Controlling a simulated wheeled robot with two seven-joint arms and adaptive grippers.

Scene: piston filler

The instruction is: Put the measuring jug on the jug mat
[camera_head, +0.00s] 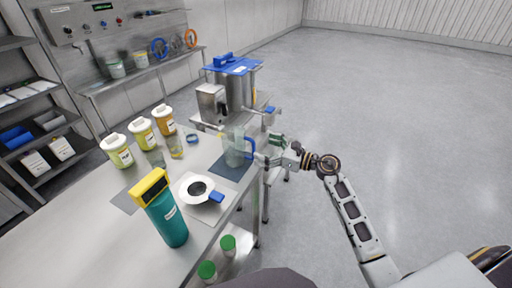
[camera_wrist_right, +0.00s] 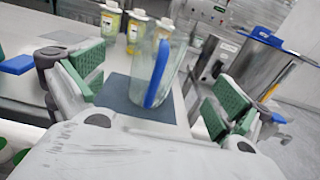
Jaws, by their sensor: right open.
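The measuring jug (camera_head: 234,152) is clear with a blue handle and stands upright. Its base appears to rest on the dark blue-grey jug mat (camera_head: 229,172), near the table's right edge. In the right wrist view the jug (camera_wrist_right: 173,72) is ahead with its handle towards me, and the mat (camera_wrist_right: 122,92) shows beneath and left of it. My right gripper (camera_head: 268,150) is at the handle side of the jug. Its green-padded fingers are wide apart, with the handle seen between them and no clear grip on it (camera_wrist_right: 158,90). My left gripper is out of view.
A teal container with a yellow top (camera_head: 168,218) and a white round dish (camera_head: 185,190) stand nearer on the table. Several yellow-labelled white-lidded jars (camera_head: 117,150) stand left. The steel filler with its blue lid (camera_head: 235,85) is behind the jug. Open floor lies right.

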